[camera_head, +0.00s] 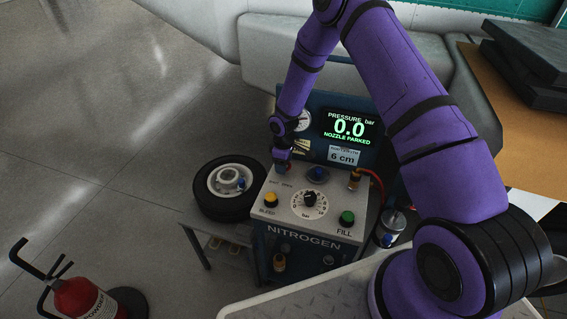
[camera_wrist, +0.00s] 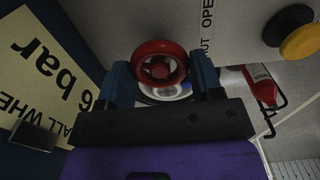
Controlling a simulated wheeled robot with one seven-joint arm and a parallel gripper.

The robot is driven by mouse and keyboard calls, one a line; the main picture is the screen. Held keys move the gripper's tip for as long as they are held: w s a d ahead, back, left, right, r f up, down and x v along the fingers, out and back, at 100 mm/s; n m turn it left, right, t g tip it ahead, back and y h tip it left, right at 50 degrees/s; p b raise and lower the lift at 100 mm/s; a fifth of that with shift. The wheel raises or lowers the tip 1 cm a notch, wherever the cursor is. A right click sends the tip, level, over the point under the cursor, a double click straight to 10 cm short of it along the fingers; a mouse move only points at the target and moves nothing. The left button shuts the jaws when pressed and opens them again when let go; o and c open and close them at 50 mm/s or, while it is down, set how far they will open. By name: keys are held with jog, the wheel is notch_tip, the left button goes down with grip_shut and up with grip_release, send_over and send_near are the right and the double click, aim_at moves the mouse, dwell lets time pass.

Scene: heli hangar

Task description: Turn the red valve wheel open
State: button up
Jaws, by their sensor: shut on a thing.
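The red valve wheel (camera_wrist: 160,68) shows in the wrist view, a small round handwheel with open gaps inside its rim. It sits between the two blue fingers of my gripper (camera_wrist: 161,82). The gripper is shut on the wheel, one finger at each side of its rim. In the head view my gripper (camera_head: 281,164) reaches down to the back left of the nitrogen cart's panel (camera_head: 285,205). There the wheel is mostly hidden by the gripper. The cart's display (camera_head: 349,127) reads pressure 0.0 bar, nozzle parked.
The panel has a yellow button (camera_head: 270,199), a dial knob (camera_head: 309,199) and a green button (camera_head: 347,217). A tyre (camera_head: 229,188) lies on a low stand left of the cart. A fire extinguisher (camera_head: 85,299) stands at the lower left. Floor is open at the left.

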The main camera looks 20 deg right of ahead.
jog(key=shift+s, duration=0.1)
dwell(0.3)
jog(key=o, duration=0.9)
notch_tip(320, 180, up, 11)
jog(key=shift+f, duration=0.1)
jog(key=shift+a, duration=0.1)
